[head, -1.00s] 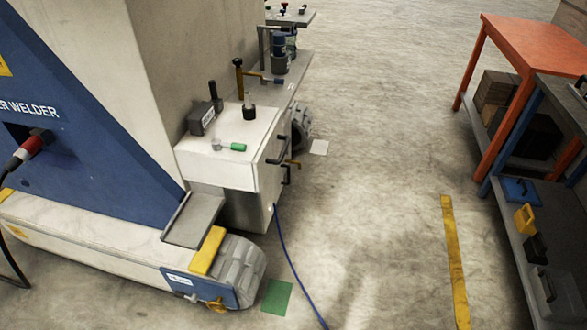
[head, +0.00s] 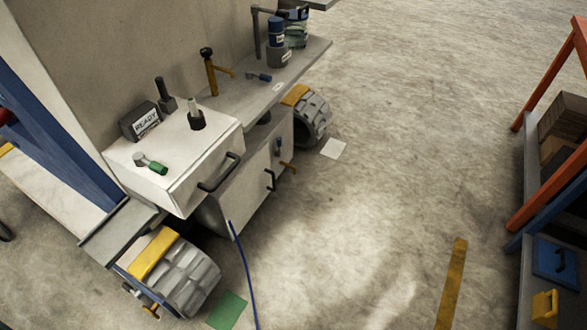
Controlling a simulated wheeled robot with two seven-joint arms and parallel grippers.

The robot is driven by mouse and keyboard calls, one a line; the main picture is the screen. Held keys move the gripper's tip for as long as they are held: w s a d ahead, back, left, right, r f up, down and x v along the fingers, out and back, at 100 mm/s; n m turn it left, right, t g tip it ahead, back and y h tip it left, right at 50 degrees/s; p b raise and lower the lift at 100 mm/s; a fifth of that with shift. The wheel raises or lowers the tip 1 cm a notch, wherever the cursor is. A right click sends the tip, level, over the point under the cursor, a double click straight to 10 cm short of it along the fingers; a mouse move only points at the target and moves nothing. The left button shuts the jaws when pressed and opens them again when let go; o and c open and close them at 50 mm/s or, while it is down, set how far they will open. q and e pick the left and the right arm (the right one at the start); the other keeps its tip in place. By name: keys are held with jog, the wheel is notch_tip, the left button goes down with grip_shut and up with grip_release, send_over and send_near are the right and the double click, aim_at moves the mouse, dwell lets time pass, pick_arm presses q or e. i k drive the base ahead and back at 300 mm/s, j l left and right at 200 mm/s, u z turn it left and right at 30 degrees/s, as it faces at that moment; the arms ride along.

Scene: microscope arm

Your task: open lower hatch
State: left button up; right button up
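A white drawer box (head: 183,177) with a black bar handle (head: 219,172) juts out from the machine. Below and behind it is a light grey cabinet front (head: 238,193), which looks like the lower hatch and appears closed. The upper box hides part of this front. Neither of my grippers is in the head view.
A blue cable (head: 242,262) runs from the cabinet to the floor. A grey wheel (head: 180,280) with a yellow top stands at the front left, another wheel (head: 313,116) farther back. An orange-framed shelf (head: 545,190) stands at right.

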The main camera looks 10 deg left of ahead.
aim_at(237, 203)
jog(key=i+l, duration=0.2)
jog(key=l, duration=0.15)
jog(key=i+l, duration=0.2)
jog(key=l, duration=0.2)
jog(key=i+l+u, duration=0.1)
jog(key=l, duration=0.25)
jog(key=i+l, duration=0.3)
